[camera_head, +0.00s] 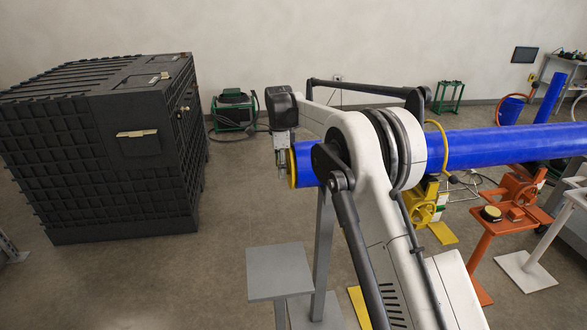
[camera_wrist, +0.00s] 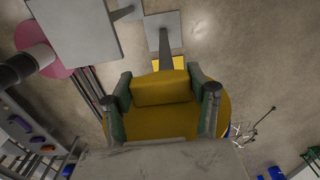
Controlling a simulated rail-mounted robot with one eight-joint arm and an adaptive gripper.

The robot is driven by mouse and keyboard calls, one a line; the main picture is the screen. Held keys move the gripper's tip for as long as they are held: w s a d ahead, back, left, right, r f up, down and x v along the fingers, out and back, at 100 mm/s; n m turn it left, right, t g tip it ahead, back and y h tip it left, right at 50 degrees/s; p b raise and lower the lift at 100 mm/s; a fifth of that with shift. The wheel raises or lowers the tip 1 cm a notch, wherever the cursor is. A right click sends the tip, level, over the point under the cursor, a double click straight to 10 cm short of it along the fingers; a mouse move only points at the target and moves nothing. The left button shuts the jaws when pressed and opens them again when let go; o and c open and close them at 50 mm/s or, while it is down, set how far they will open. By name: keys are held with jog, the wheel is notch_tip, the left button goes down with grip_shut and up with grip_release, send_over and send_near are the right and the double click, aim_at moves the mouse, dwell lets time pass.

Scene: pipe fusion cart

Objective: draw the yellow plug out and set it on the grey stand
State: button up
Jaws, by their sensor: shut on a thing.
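The yellow plug (camera_head: 292,168) sits at the near left end of the blue pipe (camera_head: 480,148). In the wrist view the yellow plug (camera_wrist: 160,92) shows a raised block in front of a wider round flange. My gripper (camera_wrist: 160,84) has one finger on each side of that block and is shut on it. In the head view my gripper (camera_head: 282,172) is at the pipe end, partly hidden. A sliver of blue pipe shows behind the flange in the wrist view. The grey stand (camera_head: 279,272) has a bare square top, below and left of the pipe end.
A grey post (camera_head: 323,240) stands under the pipe near its end, close to the grey stand. A large black crate (camera_head: 100,150) stands at the left. Orange stands (camera_head: 478,255) are at the right. Open floor lies between crate and pipe end.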

jog(key=s+a, duration=0.1)
jog(key=a, duration=0.5)
jog(key=shift+s, duration=0.2)
dwell(1.1)
